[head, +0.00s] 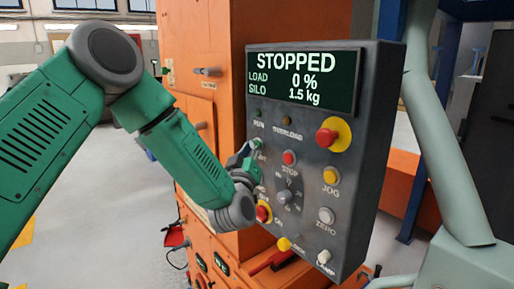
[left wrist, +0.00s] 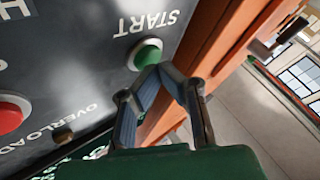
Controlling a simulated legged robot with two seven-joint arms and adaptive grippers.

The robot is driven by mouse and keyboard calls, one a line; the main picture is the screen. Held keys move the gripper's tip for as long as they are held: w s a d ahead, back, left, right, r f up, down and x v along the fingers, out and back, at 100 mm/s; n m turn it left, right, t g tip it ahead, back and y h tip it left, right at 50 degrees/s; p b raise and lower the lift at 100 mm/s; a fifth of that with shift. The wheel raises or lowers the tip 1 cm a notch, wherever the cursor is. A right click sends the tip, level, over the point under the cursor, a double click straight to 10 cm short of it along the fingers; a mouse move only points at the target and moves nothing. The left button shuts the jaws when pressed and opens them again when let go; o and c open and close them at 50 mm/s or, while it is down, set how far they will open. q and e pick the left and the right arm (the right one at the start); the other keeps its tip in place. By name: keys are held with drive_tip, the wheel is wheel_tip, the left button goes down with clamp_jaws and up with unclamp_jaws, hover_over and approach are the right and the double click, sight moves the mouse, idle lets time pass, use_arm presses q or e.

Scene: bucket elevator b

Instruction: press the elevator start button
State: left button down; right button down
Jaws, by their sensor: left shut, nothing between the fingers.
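The dark control panel (head: 345,125) faces me, and its screen (head: 303,81) reads STOPPED, LOAD 0 %, SILO 1.5 kg. The green start button (left wrist: 147,54) shows in the left wrist view beside the word START. My left gripper (left wrist: 160,72) is shut and empty, its tips at the button's lower right edge and covering a little of it. I cannot tell whether they touch it. In the head view the left gripper (head: 254,152) is at the panel's left side, left of the red stop button (head: 289,158), and largely hides the start button. My right gripper is not in view.
A red-and-yellow emergency button (head: 330,137), a yellow jog button (head: 330,176) and a selector knob (head: 285,196) stick out from the panel. An orange cabinet (head: 200,45) stands behind it. A pale green pipe (head: 440,150) rises at right. Open floor lies at left.

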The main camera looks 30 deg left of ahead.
use_arm(q)
drive_tip(key=shift+w+a, duration=0.1)
drive_tip(key=shift+a, duration=0.1)
idle(0.3)
drive_tip(key=shift+w+d, duration=0.2)
drive_tip(key=shift+w, duration=0.05)
idle(0.5)
drive_tip(key=shift+s+a, duration=0.45)
drive_tip(key=shift+s, duration=0.25)
drive_tip(key=shift+s+a, duration=0.35)
drive_tip(key=shift+s, duration=0.4)
drive_tip(key=shift+s+a, duration=0.3)
drive_tip(key=shift+s, duration=0.5)
drive_tip(key=shift+s+a, duration=0.35)
drive_tip(key=shift+s, duration=0.4)
